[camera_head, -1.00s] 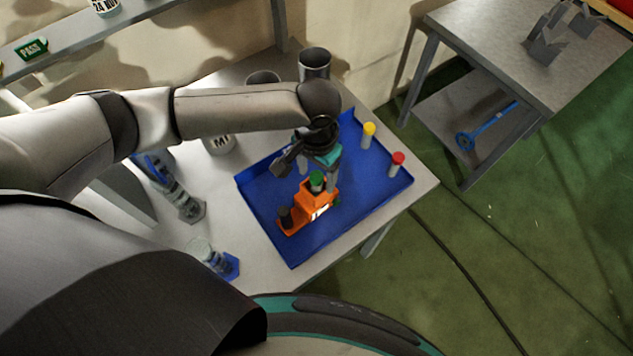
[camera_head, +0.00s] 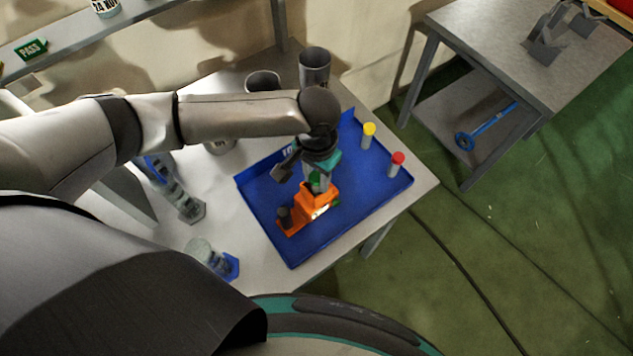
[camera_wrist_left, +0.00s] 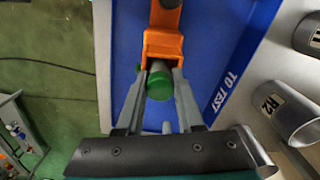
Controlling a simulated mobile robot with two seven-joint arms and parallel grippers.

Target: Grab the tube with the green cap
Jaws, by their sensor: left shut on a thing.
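The tube with the green cap (camera_head: 315,181) stands in an orange holder (camera_head: 322,198) on the blue tray (camera_head: 262,190). In the left wrist view the green cap (camera_wrist_left: 160,82) sits between the two fingers, against the orange holder (camera_wrist_left: 163,44). My left gripper (camera_head: 319,178) comes down from above and is shut on the tube near its cap. In the left wrist view my left gripper (camera_wrist_left: 159,90) has a finger on each side of the tube. The tube's lower part is hidden in the holder. My right gripper is not in view.
A yellow-capped tube (camera_head: 368,135) and a red-capped tube (camera_head: 396,165) stand at the tray's right side. Grey cups (camera_head: 314,69) stand behind the tray. Glassware on blue bases (camera_head: 213,260) stands to the left. The tray's front right is bare.

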